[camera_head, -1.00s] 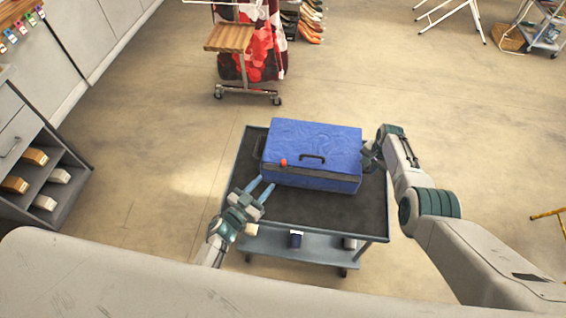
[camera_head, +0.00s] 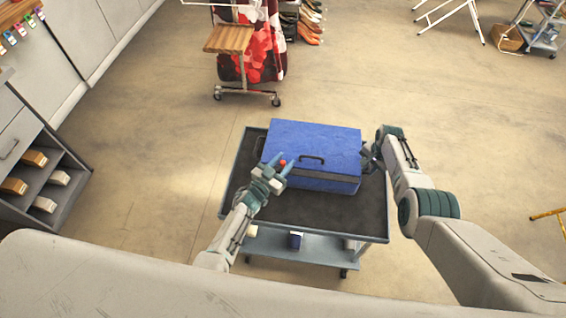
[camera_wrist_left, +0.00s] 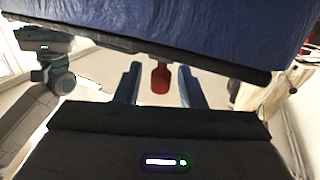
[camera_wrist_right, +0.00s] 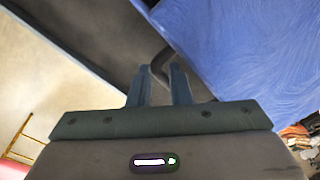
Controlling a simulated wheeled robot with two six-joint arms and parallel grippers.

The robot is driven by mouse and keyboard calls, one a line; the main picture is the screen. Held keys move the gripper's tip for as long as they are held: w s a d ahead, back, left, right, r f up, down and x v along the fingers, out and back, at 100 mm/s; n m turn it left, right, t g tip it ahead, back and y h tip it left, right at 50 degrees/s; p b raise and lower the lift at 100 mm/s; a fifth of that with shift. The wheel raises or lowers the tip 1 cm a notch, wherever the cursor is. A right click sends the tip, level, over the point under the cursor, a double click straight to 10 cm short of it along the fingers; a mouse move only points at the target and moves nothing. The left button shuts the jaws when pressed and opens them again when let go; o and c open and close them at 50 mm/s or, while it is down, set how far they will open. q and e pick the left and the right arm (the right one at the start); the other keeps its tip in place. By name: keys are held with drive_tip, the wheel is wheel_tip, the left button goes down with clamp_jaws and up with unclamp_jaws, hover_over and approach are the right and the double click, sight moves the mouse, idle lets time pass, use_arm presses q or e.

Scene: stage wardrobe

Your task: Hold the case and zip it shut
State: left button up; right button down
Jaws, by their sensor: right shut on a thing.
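The blue case (camera_head: 318,140) lies on the dark top of a cart. A black handle (camera_head: 312,160) is on its front side. The orange-red zip pull (camera_head: 283,163) is at the front, left of the handle. My left gripper (camera_head: 281,164) is open, with its fingers on either side of the pull; the left wrist view shows the red pull (camera_wrist_left: 160,78) between the fingertips, with a gap on each side. My right gripper (camera_head: 371,160) is at the case's right end. In the right wrist view its fingers (camera_wrist_right: 160,72) are shut on a dark side handle (camera_wrist_right: 160,62).
The cart top (camera_head: 335,212) has free room in front of the case. A lower shelf (camera_head: 315,247) holds a small dark blue item (camera_head: 296,240). A clothes rack (camera_head: 262,60) with red fabric stands behind on open floor.

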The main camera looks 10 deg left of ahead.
sight(296, 171)
use_arm(q)
clamp_jaws()
drive_tip(key=shift+d, duration=2.3)
unclamp_jaws()
drive_tip(key=shift+a, duration=0.1)
drive_tip(key=v, duration=1.2)
